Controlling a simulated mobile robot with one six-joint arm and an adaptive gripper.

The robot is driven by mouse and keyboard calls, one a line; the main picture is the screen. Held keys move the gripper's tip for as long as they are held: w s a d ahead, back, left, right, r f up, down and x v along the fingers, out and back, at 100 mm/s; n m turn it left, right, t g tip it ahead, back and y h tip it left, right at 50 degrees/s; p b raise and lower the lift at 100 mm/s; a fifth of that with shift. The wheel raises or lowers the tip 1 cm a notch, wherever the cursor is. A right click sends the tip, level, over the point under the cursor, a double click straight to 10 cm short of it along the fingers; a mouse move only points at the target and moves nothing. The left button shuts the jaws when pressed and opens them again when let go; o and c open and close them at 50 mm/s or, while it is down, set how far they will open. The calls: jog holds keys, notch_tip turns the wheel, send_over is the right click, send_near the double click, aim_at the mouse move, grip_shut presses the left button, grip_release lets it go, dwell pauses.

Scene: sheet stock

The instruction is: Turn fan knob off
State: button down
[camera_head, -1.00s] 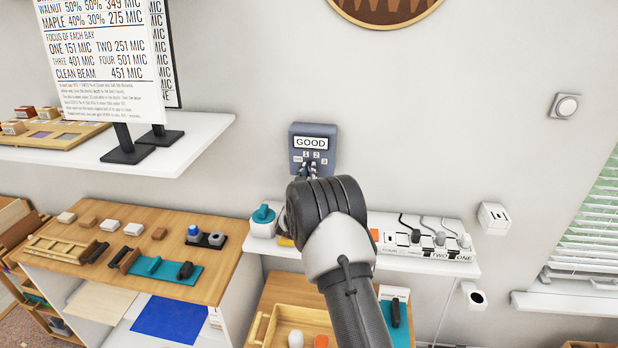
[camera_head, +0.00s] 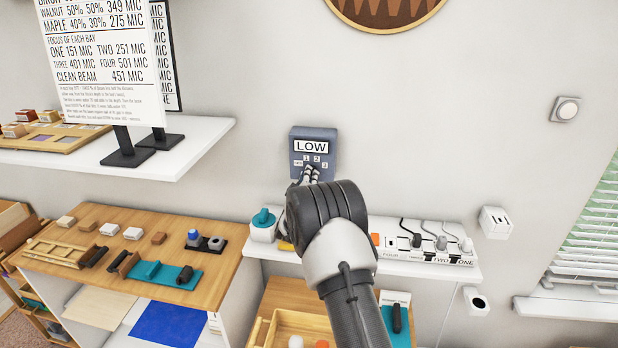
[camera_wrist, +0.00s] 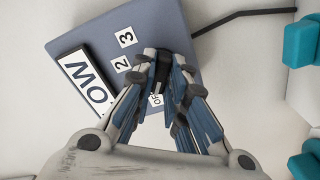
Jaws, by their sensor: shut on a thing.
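The fan control box (camera_head: 327,136) is a blue-grey panel on the wall, with a display (camera_head: 311,146) that reads LOW. Small white labels 1, 2, 3 and OFF sit below the display. In the wrist view the box (camera_wrist: 168,25) appears turned on its side, and the OFF label is partly covered by a finger. My gripper (camera_wrist: 165,76) is shut on the knob. In the head view my gripper (camera_head: 311,175) reaches up to the lower part of the box, partly behind my wrist.
A white shelf (camera_head: 390,262) below the box carries a power strip (camera_head: 430,250) with several plugs and a white container with a teal knob (camera_head: 263,218). A wooden bench (camera_head: 205,240) with small parts stands at the left.

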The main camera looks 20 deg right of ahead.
jog(key=shift+n, duration=0.5)
jog(key=c, duration=1.6)
grip_release()
jog(key=v, duration=1.2)
